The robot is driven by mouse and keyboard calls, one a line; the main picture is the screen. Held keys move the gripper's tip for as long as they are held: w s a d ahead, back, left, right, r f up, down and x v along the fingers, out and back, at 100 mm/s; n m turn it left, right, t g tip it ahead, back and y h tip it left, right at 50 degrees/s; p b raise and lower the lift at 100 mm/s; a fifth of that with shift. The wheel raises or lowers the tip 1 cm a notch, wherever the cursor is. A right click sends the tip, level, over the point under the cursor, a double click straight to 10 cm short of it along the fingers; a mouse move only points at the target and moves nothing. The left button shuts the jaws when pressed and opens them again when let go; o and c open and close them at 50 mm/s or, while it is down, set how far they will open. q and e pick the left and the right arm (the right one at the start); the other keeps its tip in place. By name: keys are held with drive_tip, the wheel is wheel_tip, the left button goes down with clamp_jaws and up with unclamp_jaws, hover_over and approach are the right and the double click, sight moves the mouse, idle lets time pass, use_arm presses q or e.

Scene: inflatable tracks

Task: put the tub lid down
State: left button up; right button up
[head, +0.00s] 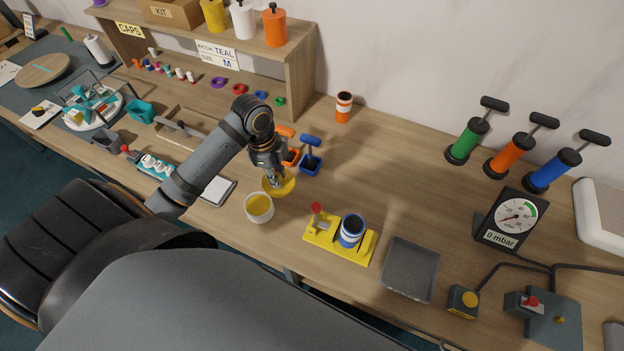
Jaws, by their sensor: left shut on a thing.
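The tub lid (284,187) is a yellow disc in the head view, held tilted in my left gripper (273,180). My left gripper is shut on it, just above and behind the tub. The tub (258,212) is white, open at the top, with yellow contents, and stands on the bench near its front edge. The lid overlaps the tub's far rim in the picture; I cannot tell whether they touch. My right gripper is not in view.
A yellow stand (322,241) with a blue-and-white can (351,231) is right of the tub. A grey tray (410,269) lies further right. Bare bench (400,175) is free at right behind the stand.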

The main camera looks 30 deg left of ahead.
use_arm(q)
drive_tip(key=w+d+f+p, duration=0.1)
drive_tip(key=w+f, duration=0.2)
drive_tip(key=w+d+f+p, duration=0.1)
drive_tip(key=w+d+f, duration=0.1)
drive_tip(key=w+f, duration=0.2)
drive_tip(key=w+d+f+p, duration=0.1)
drive_tip(key=w+d+f, duration=0.1)
drive_tip(key=w+f, duration=0.1)
drive_tip(key=shift+w+d+f, duration=0.1)
drive_tip(key=shift+w+f, duration=0.2)
drive_tip(key=shift+f, duration=0.7)
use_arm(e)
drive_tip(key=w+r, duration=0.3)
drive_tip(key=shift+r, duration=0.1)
use_arm(q)
drive_tip(key=shift+f, duration=0.25)
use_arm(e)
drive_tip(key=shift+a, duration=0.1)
use_arm(q)
drive_tip(key=shift+f, duration=0.35)
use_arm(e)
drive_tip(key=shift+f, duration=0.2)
